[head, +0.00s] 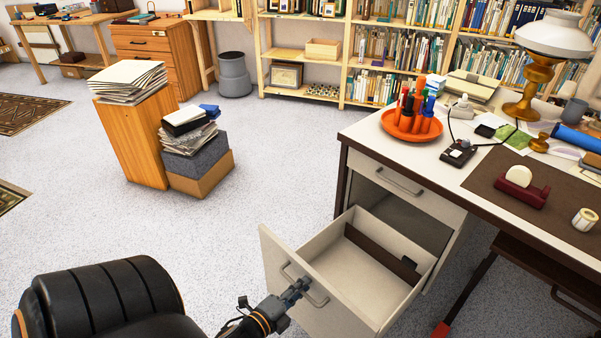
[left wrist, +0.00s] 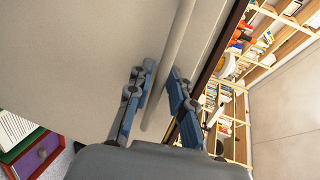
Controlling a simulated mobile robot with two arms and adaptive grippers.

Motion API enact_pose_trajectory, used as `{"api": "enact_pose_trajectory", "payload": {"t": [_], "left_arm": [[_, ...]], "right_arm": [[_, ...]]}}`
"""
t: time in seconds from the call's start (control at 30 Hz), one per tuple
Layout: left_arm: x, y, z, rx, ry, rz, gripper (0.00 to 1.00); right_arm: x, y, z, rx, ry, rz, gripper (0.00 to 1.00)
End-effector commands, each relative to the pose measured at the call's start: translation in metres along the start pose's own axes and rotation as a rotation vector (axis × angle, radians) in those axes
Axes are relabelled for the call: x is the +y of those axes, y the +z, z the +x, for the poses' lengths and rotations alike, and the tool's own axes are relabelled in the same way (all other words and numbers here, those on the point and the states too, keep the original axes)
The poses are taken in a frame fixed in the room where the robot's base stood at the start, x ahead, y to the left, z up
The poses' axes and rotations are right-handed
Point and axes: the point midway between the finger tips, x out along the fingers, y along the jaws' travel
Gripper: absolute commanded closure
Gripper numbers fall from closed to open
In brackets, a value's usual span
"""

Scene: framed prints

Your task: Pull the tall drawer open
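The tall drawer (head: 278,262) is the lower, off-white drawer under the desk. It stands well out from the desk, and its inside, with a dark brown divider (head: 382,254), is visible. Its grey bar handle (head: 321,301) is on the front panel. My left gripper (head: 297,289) is at this handle. In the left wrist view the handle bar (left wrist: 171,62) runs between the two blue fingers (left wrist: 161,92), one on each side. Whether the fingers press on it is unclear. My right gripper is not in view.
A shut, shallower drawer (head: 385,172) sits above, under a desktop (head: 378,140) carrying an orange pen tray (head: 399,129) and a lamp (head: 541,75). Open floor (head: 285,150) lies left of the desk.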

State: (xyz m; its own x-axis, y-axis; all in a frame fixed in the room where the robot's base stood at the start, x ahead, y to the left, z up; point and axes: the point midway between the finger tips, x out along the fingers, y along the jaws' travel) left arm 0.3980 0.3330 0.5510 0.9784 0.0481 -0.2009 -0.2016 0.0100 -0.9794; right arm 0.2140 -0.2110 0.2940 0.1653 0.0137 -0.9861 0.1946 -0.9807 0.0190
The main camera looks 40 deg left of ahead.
Motion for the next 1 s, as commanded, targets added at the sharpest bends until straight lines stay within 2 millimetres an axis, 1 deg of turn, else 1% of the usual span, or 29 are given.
{"api": "enact_pose_trajectory", "payload": {"t": [0.13,0.27,0.37,0.5,0.7,0.83,1.0], "left_arm": [[0.000,0.000,-0.003,-0.001,0.001,0.000,0.80],[0.002,0.000,-0.017,-0.002,0.004,-0.001,0.80],[0.002,0.001,-0.037,-0.002,0.005,-0.001,0.80],[0.002,0.000,-0.068,-0.002,0.005,-0.002,0.80],[0.001,0.000,-0.104,-0.001,0.003,-0.001,0.80],[0.000,0.000,-0.116,0.000,0.001,0.000,0.80],[0.000,0.000,-0.120,0.000,0.000,0.000,0.80]], "right_arm": [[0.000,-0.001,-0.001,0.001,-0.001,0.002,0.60],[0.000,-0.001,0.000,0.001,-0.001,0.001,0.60],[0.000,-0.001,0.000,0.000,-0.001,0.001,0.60],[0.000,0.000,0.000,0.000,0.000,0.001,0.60],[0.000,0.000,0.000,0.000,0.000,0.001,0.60],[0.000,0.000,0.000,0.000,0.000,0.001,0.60],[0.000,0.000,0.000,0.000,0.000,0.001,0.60]]}}
